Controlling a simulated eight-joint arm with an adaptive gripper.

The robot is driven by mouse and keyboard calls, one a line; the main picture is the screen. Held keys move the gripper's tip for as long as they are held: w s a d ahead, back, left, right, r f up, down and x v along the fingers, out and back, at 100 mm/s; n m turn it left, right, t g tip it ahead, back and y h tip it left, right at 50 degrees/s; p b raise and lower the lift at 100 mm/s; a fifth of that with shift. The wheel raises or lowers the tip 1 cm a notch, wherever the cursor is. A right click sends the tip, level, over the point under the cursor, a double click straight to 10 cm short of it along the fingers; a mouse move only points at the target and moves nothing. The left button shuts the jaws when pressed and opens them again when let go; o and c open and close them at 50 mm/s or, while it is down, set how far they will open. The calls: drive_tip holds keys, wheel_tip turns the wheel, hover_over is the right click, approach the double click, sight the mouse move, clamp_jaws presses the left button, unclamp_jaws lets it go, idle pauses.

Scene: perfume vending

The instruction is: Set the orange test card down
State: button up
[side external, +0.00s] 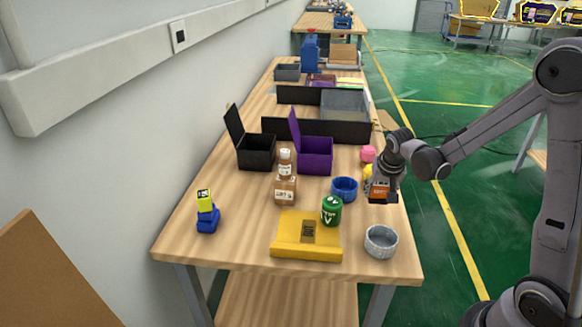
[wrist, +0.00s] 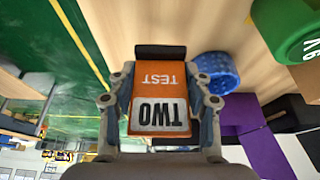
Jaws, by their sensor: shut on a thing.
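The orange test card (wrist: 158,90), marked "TEST" and "TWO", is held between the fingers of my gripper (wrist: 160,100) in the wrist view. In the side view my gripper (side external: 383,180) is near the right edge of the wooden table, shut on the orange card (side external: 379,192). The card looks close to the table top; I cannot tell whether it touches. The blue round bowl (side external: 344,189) is just left of it, and a yellow thing (side external: 367,172) is partly hidden behind my gripper.
A green canister (side external: 331,210), a yellow stand (side external: 306,238) and a grey bowl (side external: 381,242) stand nearer the front. A purple open box (side external: 315,155), a black open box (side external: 256,152) and a brown bottle (side external: 285,185) are further left. Bare table (side external: 245,235) shows at the left front.

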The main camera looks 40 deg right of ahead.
sight(377, 200)
drive_tip(key=shift+f, duration=2.1)
drive_tip(key=shift+w+f, duration=0.1)
drive_tip(key=shift+f, duration=0.05)
drive_tip(key=o, duration=1.1)
drive_tip(key=shift+o, duration=0.2)
drive_tip(key=v, duration=1.2)
drive_tip(key=s+a+r+n+t+y, duration=0.1)
drive_tip(key=s+a+r+n+t, duration=0.1)
drive_tip(key=a, duration=0.5)
drive_tip(key=s+a+r+n+t+y, duration=0.2)
drive_tip(key=s+a+r+n, duration=0.2)
drive_tip(key=s+a+n, duration=0.3)
